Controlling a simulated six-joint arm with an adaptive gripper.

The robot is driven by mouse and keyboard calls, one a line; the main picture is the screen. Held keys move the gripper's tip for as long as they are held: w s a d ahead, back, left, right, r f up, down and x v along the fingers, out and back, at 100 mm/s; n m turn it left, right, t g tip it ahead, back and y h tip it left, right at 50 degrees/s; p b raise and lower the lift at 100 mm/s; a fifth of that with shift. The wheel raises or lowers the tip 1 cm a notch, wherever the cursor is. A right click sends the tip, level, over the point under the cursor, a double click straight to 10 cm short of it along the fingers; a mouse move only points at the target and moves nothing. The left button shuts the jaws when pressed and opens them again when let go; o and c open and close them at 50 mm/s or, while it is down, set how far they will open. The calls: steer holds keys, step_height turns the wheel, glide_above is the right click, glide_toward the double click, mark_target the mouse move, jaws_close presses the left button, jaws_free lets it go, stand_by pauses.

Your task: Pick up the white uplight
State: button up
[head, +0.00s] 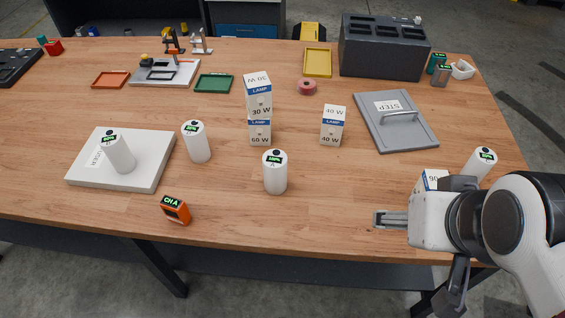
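Several white cylinders with green-lit displays on top stand on the wooden table. One white cylinder (119,155) leans on a white slab at the left, one white cylinder (196,143) stands just right of the slab, and one white cylinder (275,175) stands near the front middle. Another white cylinder (482,166) is at the right, partly behind my arm. I cannot tell which of them is the uplight. My gripper (386,220) is low over the front right of the table, pointing left, apart from the cylinders. Its finger opening is not clear.
Stacked lamp boxes (259,111) and a single lamp box (333,126) stand mid-table. Another box (431,180) is partly hidden behind my gripper. A grey step plate (412,133) lies right. An orange device (175,210) sits at front left. The front middle has free room.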

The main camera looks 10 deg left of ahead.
steer(key=w+a+r+m+t+y, duration=0.2)
steer(key=w+a+r+t, duration=0.15)
steer(key=w+a, duration=1.1)
steer(key=w+a+r+m+t+y, duration=0.1)
steer(key=w+a+r+m+t, duration=0.2)
steer(key=w+a, duration=1.1)
steer(key=m+t+h, duration=0.2)
steer(key=m+h, duration=0.1)
steer(key=h, duration=1.2)
glide_toward(264, 163)
steer(key=shift+w+d+r+g, duration=0.2)
steer(key=shift+w+d+g, duration=0.05)
steer(key=shift+w, duration=0.15)
steer(key=shift+x, duration=3.45)
